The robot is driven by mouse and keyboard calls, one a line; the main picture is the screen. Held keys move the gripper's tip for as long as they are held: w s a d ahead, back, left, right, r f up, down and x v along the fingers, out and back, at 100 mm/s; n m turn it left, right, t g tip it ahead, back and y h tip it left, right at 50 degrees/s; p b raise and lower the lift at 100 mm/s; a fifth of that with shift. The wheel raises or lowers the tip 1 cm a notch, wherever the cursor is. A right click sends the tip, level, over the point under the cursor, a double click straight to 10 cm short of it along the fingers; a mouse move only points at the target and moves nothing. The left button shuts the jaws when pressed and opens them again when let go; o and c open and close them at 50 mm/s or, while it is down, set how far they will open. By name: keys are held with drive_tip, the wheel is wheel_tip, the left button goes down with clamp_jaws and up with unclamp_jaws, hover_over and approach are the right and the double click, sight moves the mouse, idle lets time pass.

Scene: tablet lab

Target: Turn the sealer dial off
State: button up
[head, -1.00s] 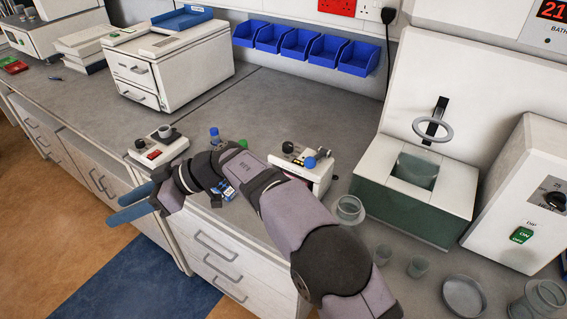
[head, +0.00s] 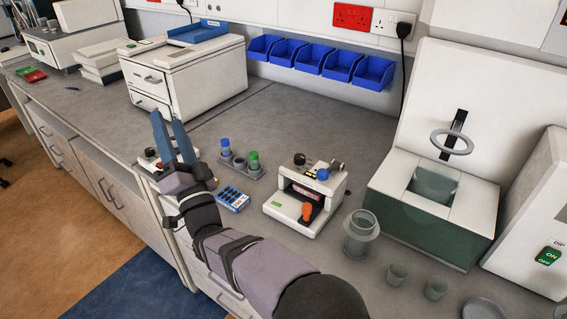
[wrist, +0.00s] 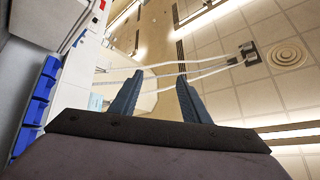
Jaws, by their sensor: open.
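A small white bench unit (head: 296,211), which looks like the sealer, stands in the middle of the bench in the head view. On its top are a black dial (head: 299,159), a blue knob (head: 322,174) and another dark knob (head: 337,166). An orange lever (head: 307,211) is on its front. The dial's setting is too small to read. My gripper (head: 168,120) is left of the sealer, apart from it, with its blue fingers pointing up. In the wrist view the gripper (wrist: 160,80) is open and empty, facing the ceiling; the sealer is not seen there.
A vial rack (head: 250,175) with blue and green caps and a blue blister pack (head: 232,199) lie left of the sealer. A glass jar (head: 360,235) and beakers (head: 396,275) stand to its right. A green bath (head: 430,215) is farther right. My arm partly hides a small device (head: 150,163).

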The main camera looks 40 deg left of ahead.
drive_tip(key=w+d+f+m+t+h, duration=0.6)
drive_tip(key=w+d+f+t+h, duration=0.1)
drive_tip(key=w+h, duration=0.3)
drive_tip(key=h, duration=0.9)
approach(298, 160)
drive_tip(key=shift+w+a, duration=0.6)
drive_tip(key=shift+a, duration=0.05)
drive_tip(key=shift+d+f+n, duration=0.25)
drive_tip(key=shift+d+n, duration=0.1)
drive_tip(key=shift+n, duration=0.35)
drive_tip(key=n, duration=0.4)
drive_tip(key=shift+r, duration=0.15)
drive_tip(key=shift+w, duration=0.15)
drive_tip(key=shift+w+a+p, duration=0.15)
drive_tip(key=shift+w+p, duration=0.2)
drive_tip(key=shift+w, duration=0.85)
drive_tip(key=shift+w+a+p, duration=0.15)
drive_tip(key=shift+w+p, duration=0.2)
drive_tip(key=shift+w, duration=0.8)
drive_tip(key=shift+w+a+p, duration=0.2)
drive_tip(key=shift+w+p, duration=0.15)
drive_tip(key=shift+w, duration=0.85)
drive_tip(key=c, duration=1)
